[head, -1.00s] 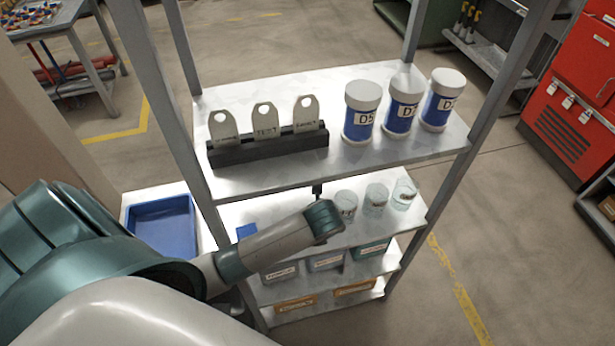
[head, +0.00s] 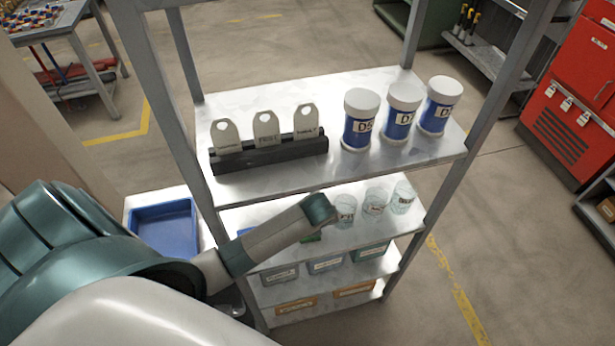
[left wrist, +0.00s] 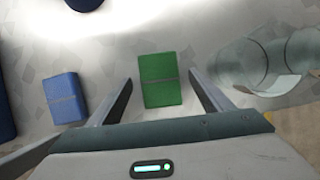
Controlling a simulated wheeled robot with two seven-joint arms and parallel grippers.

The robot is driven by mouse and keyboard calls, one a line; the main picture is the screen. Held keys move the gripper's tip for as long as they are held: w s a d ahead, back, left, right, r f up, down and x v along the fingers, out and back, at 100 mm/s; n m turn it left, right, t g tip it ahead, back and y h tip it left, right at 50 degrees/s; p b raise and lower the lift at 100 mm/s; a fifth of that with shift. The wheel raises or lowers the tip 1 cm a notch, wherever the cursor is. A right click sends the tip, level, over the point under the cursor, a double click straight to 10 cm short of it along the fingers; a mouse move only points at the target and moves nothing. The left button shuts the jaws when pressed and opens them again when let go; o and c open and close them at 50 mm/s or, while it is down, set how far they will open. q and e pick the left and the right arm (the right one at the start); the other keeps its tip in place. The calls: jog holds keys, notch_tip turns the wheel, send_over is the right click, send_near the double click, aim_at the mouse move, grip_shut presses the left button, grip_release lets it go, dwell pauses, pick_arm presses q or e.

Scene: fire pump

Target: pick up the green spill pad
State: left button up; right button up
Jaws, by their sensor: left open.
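The green spill pad (left wrist: 160,80) lies on the pale shelf in the left wrist view, a flat green block with a band across it. In the head view only a sliver of it (head: 310,237) shows below my left arm's end. My left gripper (left wrist: 163,84) is open, with one finger on either side of the green pad in the picture and no contact visible. Its fingers are hidden in the head view. My right gripper is not in view.
A blue pad (left wrist: 65,98) lies left of the green one. Clear beakers (head: 345,208) stand close on the right. Above is a shelf with a tag rack (head: 270,155) and white-blue jars (head: 361,120). A blue tray (head: 163,228) sits left.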

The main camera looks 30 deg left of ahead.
pick_arm(q)
jog(key=shift+f, duration=0.25)
jog(key=shift+f, duration=0.15)
dwell(0.6)
jog(key=c, duration=1.1)
jog(key=shift+r, duration=0.2)
jog(key=shift+r+b, duration=0.6)
jog(key=shift+s+d+r+b, duration=0.1)
jog(key=shift+s+d+b, duration=1.35)
jog(key=shift+s+d, duration=1.75)
jog(key=shift+s+d+b, duration=1.4)
jog(key=shift+s+d, duration=1.6)
jog(key=shift+d, duration=0.3)
